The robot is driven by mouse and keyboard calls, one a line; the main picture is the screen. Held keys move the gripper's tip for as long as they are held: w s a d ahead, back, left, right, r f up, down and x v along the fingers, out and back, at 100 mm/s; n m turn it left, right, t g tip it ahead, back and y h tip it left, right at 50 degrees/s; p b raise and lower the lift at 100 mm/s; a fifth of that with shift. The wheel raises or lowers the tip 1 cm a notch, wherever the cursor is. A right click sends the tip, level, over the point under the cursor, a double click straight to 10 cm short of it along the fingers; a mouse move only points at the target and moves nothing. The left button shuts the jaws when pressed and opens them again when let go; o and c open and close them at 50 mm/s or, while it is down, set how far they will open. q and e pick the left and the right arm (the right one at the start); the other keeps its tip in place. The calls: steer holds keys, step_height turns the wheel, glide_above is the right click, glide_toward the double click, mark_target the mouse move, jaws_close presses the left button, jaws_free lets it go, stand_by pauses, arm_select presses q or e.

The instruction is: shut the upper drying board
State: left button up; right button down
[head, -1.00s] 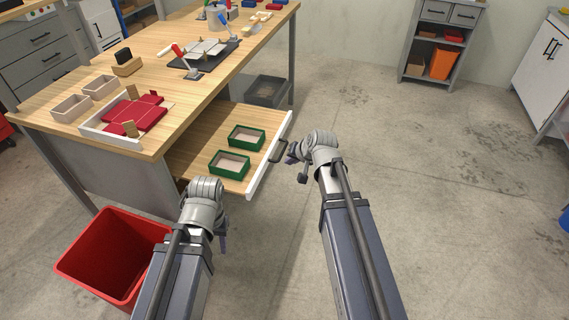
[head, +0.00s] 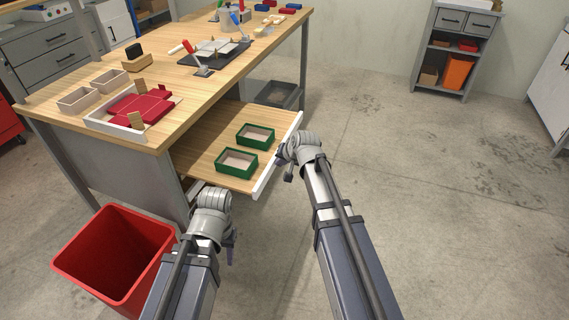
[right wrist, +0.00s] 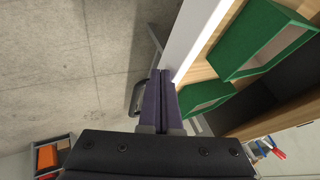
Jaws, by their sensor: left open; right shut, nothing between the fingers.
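The upper drying board (head: 203,142) is a wooden pull-out board with a white front edge, out from under the bench. Two green-rimmed boxes (head: 237,162) (head: 256,135) stand on it. My right gripper (head: 283,160) is shut and empty at the white front (right wrist: 196,30). In the right wrist view its fingers (right wrist: 166,77) reach the front edge beside the dark handle (right wrist: 136,98); I cannot tell whether they touch. The arm hides the handle in the head view. My left gripper (head: 232,255) is open, low and apart from the board.
A red bin (head: 115,262) stands on the floor at the left, close to my left arm. The bench top (head: 185,92) carries a white tray with red pieces (head: 140,107) and tools. A grey bin (head: 278,94) sits under the bench. The floor at right is clear.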

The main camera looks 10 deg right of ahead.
mark_target(213, 147)
steer(key=w+a, duration=0.5)
steer(key=a, duration=0.3)
steer(key=w+a, duration=0.5)
steer(key=a, duration=0.2)
steer(key=w+a, duration=0.6)
steer(key=a, duration=0.2)
steer(key=shift+a, duration=0.3)
steer(key=shift+w+a+r, duration=0.1)
steer(key=shift+w+a, duration=0.2)
steer(key=shift+a, duration=0.25)
steer(key=shift+w+a, duration=0.1)
steer(key=shift+s+d, duration=0.5)
steer(key=shift+d, duration=0.05)
steer(key=shift+s+d, duration=0.45)
steer(key=shift+d, duration=0.15)
steer(key=shift+s+d, duration=0.4)
steer(key=shift+d, duration=0.2)
steer(key=p+v, duration=0.8)
steer(key=v, duration=0.2)
steer(key=shift+d, duration=0.25)
